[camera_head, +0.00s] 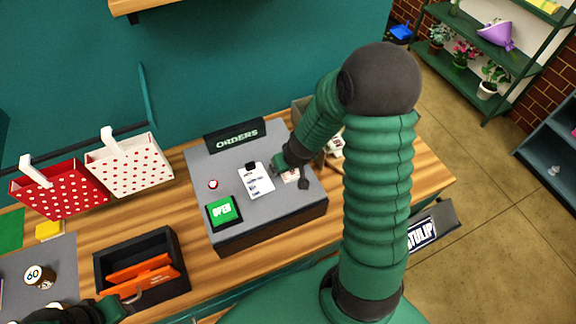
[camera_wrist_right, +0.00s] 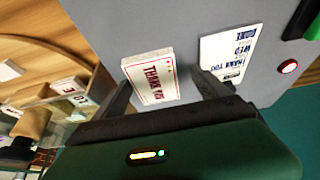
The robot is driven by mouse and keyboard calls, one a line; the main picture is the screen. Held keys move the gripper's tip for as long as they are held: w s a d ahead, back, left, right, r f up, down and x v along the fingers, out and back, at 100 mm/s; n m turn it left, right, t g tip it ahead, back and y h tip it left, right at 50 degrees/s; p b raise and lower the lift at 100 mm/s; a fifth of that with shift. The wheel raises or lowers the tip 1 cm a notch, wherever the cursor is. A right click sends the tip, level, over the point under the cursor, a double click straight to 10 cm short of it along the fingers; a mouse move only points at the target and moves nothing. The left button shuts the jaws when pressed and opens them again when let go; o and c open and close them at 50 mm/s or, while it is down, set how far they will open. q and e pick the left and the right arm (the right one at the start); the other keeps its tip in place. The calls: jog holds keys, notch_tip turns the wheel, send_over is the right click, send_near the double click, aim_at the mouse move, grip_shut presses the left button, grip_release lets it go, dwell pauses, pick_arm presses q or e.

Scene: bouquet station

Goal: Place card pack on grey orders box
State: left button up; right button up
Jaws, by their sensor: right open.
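The grey orders box (camera_head: 230,165) stands on the wooden counter with a black ORDERS sign (camera_head: 237,135) at its back. The card pack, white with a red border and "THANK YOU" print, lies on the grey top; it shows in the wrist view (camera_wrist_right: 150,74) and partly under my gripper in the head view (camera_head: 291,175). My right gripper (camera_wrist_right: 163,80) is open, with one finger on each side of the pack and gaps visible. My left gripper (camera_head: 128,298) is at the lower left beside a black tray; its jaws are unclear.
On the grey top are a white printed order sheet (camera_head: 257,181), a green OPEN sign (camera_head: 222,211) and a red button (camera_head: 213,184). The black tray (camera_head: 112,262) holds orange items. Two dotted bags (camera_head: 128,166) hang at left. Small boxes (camera_wrist_right: 68,86) lie beside the box.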

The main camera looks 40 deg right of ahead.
aim_at(293, 172)
jog(key=shift+d+r, duration=0.1)
jog(key=shift+d, duration=0.05)
jog(key=p+v, duration=0.2)
jog(key=v, duration=0.1)
jog(key=d+p+v, duration=0.1)
jog(key=shift+a+r, duration=0.1)
jog(key=shift+r, duration=0.35)
jog(key=a+p+v, duration=0.1)
jog(key=p+v, duration=0.3)
jog(key=v, duration=0.3)
pick_arm(q)
jog(key=w+v, duration=0.1)
jog(key=v, duration=0.5)
jog(key=shift+d+r, duration=0.2)
jog(key=shift+r, duration=0.2)
pick_arm(e)
jog(key=s+a+r+n, duration=0.1)
jog(key=s+a, duration=0.1)
jog(key=a, duration=0.5)
jog(key=s+a+r+n+g+y, duration=0.1)
jog(key=s+a+n, duration=0.1)
jog(key=a, duration=0.5)
jog(key=shift+a+r+n+g, duration=0.2)
jog(key=shift+a+n+g, duration=0.1)
jog(key=shift+a, duration=0.1)
pick_arm(q)
jog(key=shift+w, duration=0.1)
